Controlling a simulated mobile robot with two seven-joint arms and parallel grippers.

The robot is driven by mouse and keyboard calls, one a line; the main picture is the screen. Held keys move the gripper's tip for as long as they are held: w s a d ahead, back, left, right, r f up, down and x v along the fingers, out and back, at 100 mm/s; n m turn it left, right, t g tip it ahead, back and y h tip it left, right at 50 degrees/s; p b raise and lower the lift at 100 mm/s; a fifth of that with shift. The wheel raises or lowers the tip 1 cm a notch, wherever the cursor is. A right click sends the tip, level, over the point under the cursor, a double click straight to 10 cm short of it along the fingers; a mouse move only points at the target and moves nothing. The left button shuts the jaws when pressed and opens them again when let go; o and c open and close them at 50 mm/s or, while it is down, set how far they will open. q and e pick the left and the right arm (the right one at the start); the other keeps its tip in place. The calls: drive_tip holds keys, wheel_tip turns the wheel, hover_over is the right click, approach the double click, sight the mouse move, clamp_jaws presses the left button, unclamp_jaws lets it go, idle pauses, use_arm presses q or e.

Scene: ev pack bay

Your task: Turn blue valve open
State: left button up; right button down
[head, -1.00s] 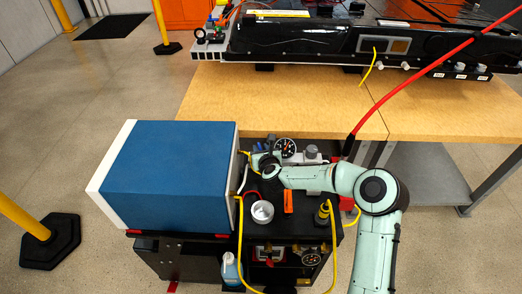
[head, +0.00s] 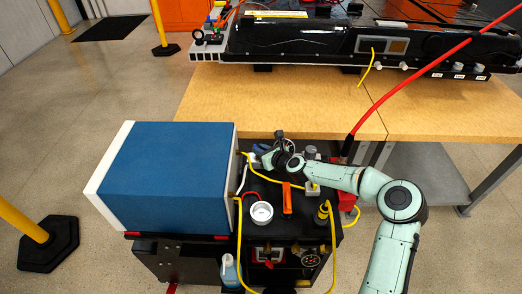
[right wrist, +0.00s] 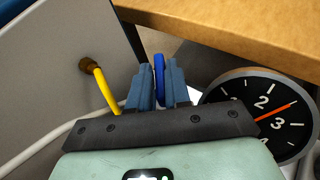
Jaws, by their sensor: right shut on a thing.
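The blue valve handle (right wrist: 159,75) shows in the right wrist view as a thin upright blue lever between my two finger pads. In the head view a small blue part (head: 261,148) shows at the back of the black cart top, just beyond my right gripper (head: 266,160). In the right wrist view my right gripper (right wrist: 159,88) is shut on the handle, a finger on each side. The valve body is mostly hidden behind the gripper. My left gripper is not in view.
A pressure gauge (right wrist: 270,112) stands close to the right of my fingers. A yellow hose (right wrist: 102,90) and a big blue box (head: 180,175) are at the left. A white cup (head: 262,212) and an orange object (head: 287,198) sit on the cart; the wooden bench (head: 240,105) is behind.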

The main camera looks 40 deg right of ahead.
drive_tip(key=c, duration=1.2)
unclamp_jaws()
drive_tip(key=shift+o, duration=0.2)
